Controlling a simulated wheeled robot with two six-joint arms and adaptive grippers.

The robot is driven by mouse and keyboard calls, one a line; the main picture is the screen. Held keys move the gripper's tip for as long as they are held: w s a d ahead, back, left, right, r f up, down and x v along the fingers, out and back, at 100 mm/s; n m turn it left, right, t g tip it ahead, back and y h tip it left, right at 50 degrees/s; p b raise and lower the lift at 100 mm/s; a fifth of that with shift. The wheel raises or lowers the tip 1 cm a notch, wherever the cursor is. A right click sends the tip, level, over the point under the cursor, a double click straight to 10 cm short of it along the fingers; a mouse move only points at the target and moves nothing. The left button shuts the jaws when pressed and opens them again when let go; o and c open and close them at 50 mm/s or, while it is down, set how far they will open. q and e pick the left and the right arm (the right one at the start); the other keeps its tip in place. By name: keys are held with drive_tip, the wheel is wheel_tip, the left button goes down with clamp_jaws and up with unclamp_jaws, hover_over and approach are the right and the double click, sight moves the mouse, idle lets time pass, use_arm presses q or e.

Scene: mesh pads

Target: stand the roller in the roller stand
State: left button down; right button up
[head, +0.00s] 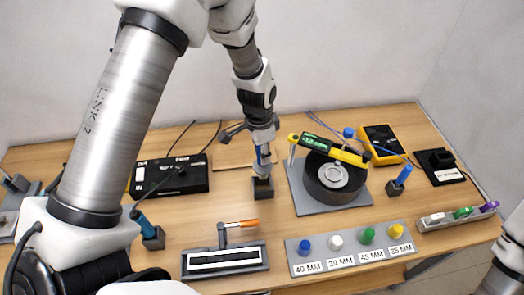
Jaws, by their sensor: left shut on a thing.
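My left gripper (263,150) is shut on a slim upright thing with blue on it, which looks like the roller (261,160). The fingers hide much of it. Its lower end is at a small dark block (263,190), which looks like the roller stand, near the middle of the table. I cannot tell how deep it sits in the block. It looks close to upright. My right gripper is out of view; only part of the right arm shows at the lower right edge.
A round dark drum (322,188) with a yellow tool (330,149) across it stands to the right. Small dark blocks with blue-handled tools stand at left (153,238) and right (393,188). A labelled rack (350,262) and clamp fixture (225,260) lie in front.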

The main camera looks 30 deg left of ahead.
sight(262, 168)
use_arm(q)
drive_tip(key=shift+f+b, duration=2.65)
drive_tip(key=shift+f, duration=1.5)
drive_tip(key=c, duration=0.7)
unclamp_jaws()
drive_tip(key=shift+c, duration=0.2)
drive_tip(key=r, duration=1.2)
drive_tip(key=shift+s+a+r, duration=0.1)
drive_tip(key=shift+s+a, duration=0.15)
